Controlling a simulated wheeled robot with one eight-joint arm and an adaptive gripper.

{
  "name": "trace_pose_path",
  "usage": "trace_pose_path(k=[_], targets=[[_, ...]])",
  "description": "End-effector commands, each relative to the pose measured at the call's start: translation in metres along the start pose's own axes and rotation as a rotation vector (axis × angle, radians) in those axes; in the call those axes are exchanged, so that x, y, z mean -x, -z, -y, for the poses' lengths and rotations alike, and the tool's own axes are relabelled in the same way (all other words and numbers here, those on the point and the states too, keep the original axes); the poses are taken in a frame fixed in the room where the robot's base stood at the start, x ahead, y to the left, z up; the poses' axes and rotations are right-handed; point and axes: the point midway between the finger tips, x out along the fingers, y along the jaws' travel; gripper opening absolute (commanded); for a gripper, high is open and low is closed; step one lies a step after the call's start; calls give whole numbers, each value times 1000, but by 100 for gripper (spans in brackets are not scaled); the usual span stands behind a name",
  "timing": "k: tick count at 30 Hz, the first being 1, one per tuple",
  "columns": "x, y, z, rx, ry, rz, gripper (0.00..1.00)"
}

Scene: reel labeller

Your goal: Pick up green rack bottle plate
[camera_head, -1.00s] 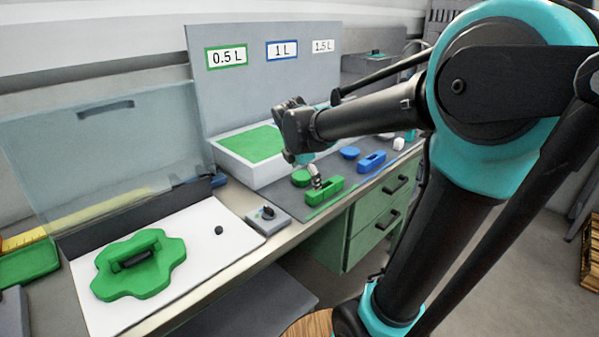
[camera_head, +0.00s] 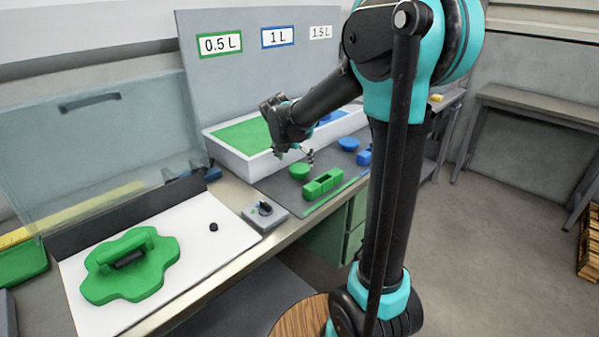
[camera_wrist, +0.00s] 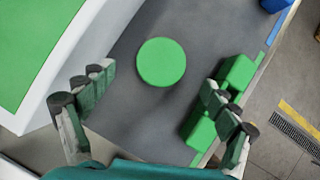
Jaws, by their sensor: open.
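A green round disc (camera_head: 299,172) lies on the dark grey mat; it also shows in the wrist view (camera_wrist: 161,62), ahead of and between my fingers. A green slotted block (camera_head: 322,184) stands beside it, and in the wrist view (camera_wrist: 237,75) it lies behind my right finger. A large green lobed plate with a handle (camera_head: 150,270) lies on the white board at the left. I cannot tell which of these is the rack bottle plate. My gripper (camera_head: 300,153) is open and empty, above the mat near the disc; its spread fingers show in the wrist view (camera_wrist: 158,105).
A white tray with a green floor (camera_head: 228,151) stands behind the mat. Blue pieces (camera_head: 348,144) lie farther right on the mat. A small grey box with a knob (camera_head: 265,215) sits at the bench's front. A clear raised cover (camera_head: 105,150) stands behind the white board (camera_head: 215,252).

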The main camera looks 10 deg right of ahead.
Motion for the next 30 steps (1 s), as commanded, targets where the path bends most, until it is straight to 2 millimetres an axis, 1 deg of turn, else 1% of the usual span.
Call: trace_pose_path(k=[1, 3, 8, 15, 18, 22, 28, 29, 30], targets=[[-7, 0, 0, -1, 0, 0, 88], [-12, 0, 0, 0, 0, 0, 88], [-21, 0, 1, 0, 1, 0, 88], [-52, -1, 2, -1, 1, 0, 88], [-63, -1, 2, -1, 1, 0, 88], [-68, -1, 2, 0, 1, 0, 88], [-69, 0, 2, 0, 1, 0, 88], [-69, 0, 2, 0, 1, 0, 86], [-69, 0, 2, 0, 0, 0, 81]])
